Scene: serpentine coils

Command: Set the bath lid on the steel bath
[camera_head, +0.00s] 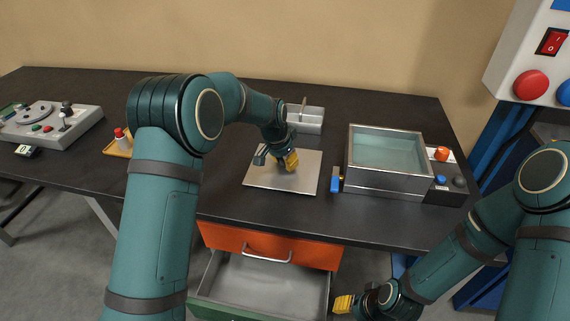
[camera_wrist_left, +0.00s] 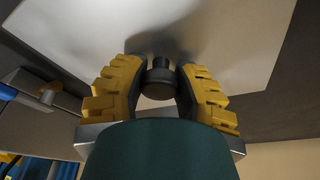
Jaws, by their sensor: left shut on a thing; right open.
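The bath lid (camera_head: 262,178) is a flat pale metal plate left of the steel bath; it also shows in the left wrist view (camera_wrist_left: 235,50). My left gripper (camera_head: 290,163) is over the middle of the lid. In the left wrist view its yellow fingers (camera_wrist_left: 159,85) are shut on the dark round knob (camera_wrist_left: 160,78) of the lid. I cannot tell whether the lid touches the table. The steel bath (camera_head: 388,184) is an open rectangular tank with pale greenish liquid, at the right of the table. My right gripper (camera_head: 346,303) is open and empty, low in front of the table.
A control box with coloured knobs (camera_head: 446,172) adjoins the bath's right side. A blue-handled part (camera_head: 336,182) sits between lid and bath. A small metal container (camera_head: 307,121) stands behind the lid. An open drawer (camera_head: 265,284) juts out below the table front.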

